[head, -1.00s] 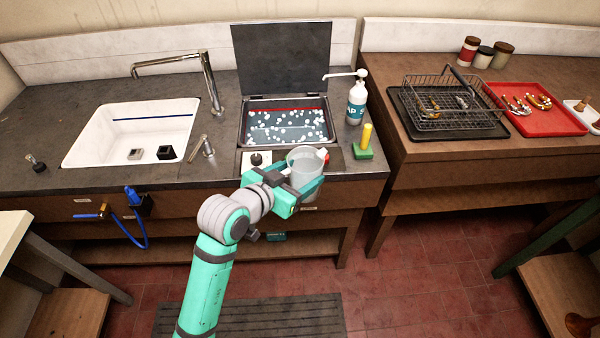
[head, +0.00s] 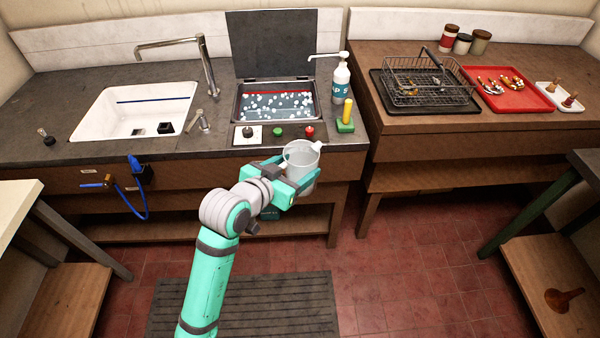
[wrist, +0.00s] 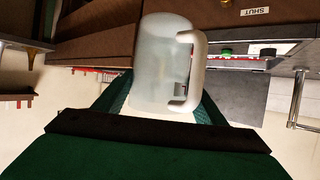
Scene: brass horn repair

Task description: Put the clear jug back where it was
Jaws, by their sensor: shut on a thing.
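The clear jug (head: 302,162) is between the fingers of my gripper (head: 297,181), which is shut on it. The jug is held in front of the counter edge, just below the control panel. In the wrist view the jug (wrist: 161,62) fills the middle, with its pale handle on the right side. The green fingers of my gripper (wrist: 163,107) lie on either side of its body. I cannot tell whether anything is in it.
The counter (head: 62,150) holds a white sink (head: 90,122), an open bath of bubbly liquid (head: 277,118), a pump bottle (head: 340,85) and a yellow-handled green block (head: 345,125). A wire basket (head: 425,92) and a red tray (head: 520,100) stand on the right bench.

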